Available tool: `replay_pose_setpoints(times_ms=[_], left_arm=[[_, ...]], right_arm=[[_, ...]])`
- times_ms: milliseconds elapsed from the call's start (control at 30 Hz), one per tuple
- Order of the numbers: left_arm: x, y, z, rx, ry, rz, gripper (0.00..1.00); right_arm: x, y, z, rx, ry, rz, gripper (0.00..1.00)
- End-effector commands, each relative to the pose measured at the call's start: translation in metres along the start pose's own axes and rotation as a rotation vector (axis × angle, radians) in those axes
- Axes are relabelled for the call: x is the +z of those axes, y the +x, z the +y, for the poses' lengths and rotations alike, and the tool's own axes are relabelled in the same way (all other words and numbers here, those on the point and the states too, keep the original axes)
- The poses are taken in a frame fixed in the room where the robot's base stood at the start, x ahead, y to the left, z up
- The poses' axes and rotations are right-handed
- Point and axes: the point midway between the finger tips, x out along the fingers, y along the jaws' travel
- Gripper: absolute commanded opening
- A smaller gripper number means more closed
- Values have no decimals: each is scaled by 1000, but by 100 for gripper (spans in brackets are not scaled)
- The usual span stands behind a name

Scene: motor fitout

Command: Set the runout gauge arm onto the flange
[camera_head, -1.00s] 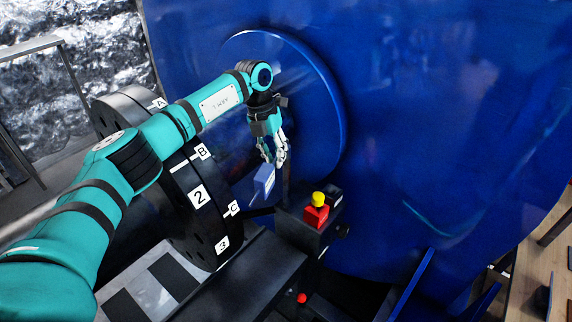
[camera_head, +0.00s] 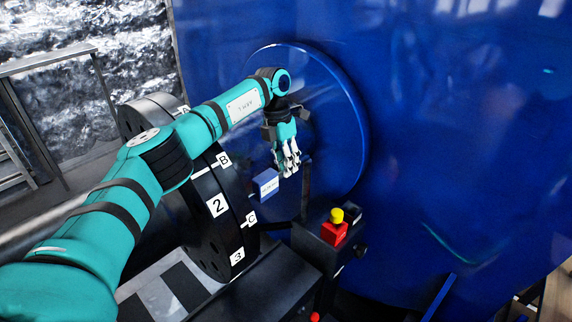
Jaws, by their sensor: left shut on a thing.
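The flange (camera_head: 206,232) is a large black disc with white labels such as 2, 3, B and C, left of the middle. My left gripper (camera_head: 289,172) is to the right of its rim, pointing down, with the fingers closed. The runout gauge (camera_head: 266,184) shows as a small blue box with a pale display, beside the fingertips. The gripper is shut on it, though the grip itself is hard to see. The gauge sits between the fingers and the flange rim; I cannot tell whether it touches the rim. My right gripper is not in view.
A large blue housing (camera_head: 450,130) fills the right and back. A dark post (camera_head: 306,190) stands just right of the gripper. A black box with a red and yellow button (camera_head: 335,228) is below it. A metal rail frame (camera_head: 45,65) is at the far left.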

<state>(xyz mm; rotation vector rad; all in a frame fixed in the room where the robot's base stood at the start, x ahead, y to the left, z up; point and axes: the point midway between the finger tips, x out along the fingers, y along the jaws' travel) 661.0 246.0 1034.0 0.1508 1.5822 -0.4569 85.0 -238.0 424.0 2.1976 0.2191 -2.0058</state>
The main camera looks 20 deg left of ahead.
Motion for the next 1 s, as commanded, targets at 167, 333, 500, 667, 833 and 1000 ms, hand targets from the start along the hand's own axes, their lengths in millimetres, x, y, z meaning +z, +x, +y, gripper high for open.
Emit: replay_pose_setpoints(times_ms=[167,333,500,667,833,1000], left_arm=[[0,-2,1,4,4,-4,20],[0,-1,1,3,2,-2,38],[0,-1,0,2,1,-2,38],[1,-7,0,2,0,-3,38],[1,-35,0,4,0,-6,38],[1,-73,0,3,0,-5,38]], right_arm=[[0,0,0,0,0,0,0],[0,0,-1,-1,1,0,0],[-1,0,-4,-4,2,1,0],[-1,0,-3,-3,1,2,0],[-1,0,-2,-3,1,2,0],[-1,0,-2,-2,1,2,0]])
